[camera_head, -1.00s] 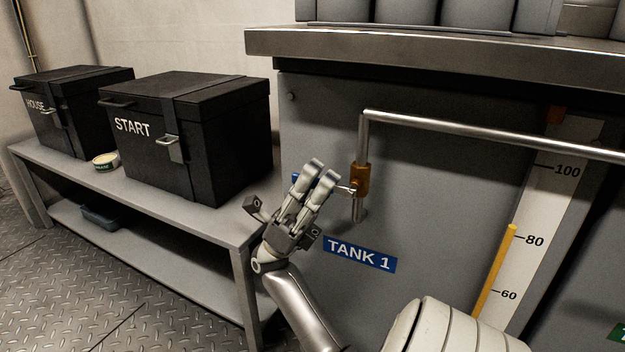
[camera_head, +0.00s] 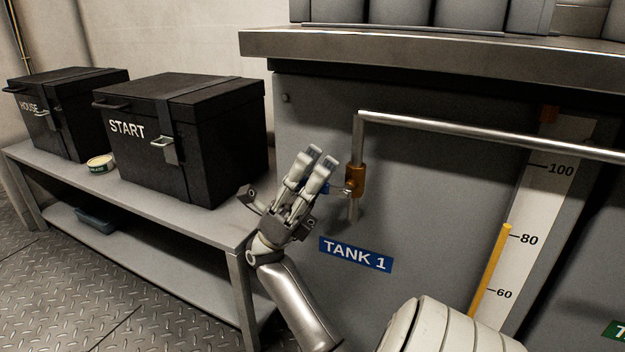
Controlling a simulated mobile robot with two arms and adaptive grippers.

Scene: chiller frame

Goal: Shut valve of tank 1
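The tank 1 valve has a brass body (camera_head: 355,181) on a thin vertical metal pipe, just above the blue "TANK 1" label (camera_head: 355,254). A small blue piece of its handle (camera_head: 328,188) shows left of the body; the rest is hidden behind my fingers. My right gripper (camera_head: 284,174) is just left of the valve body, in front of the handle. My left gripper is not in view.
A grey bench (camera_head: 215,222) at left bears black cases marked "START" (camera_head: 185,140) and "HOUSE" (camera_head: 60,112) and a small round tin (camera_head: 100,164). A steel ledge (camera_head: 420,55) overhangs the tank panel. A level gauge (camera_head: 535,215) stands at right.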

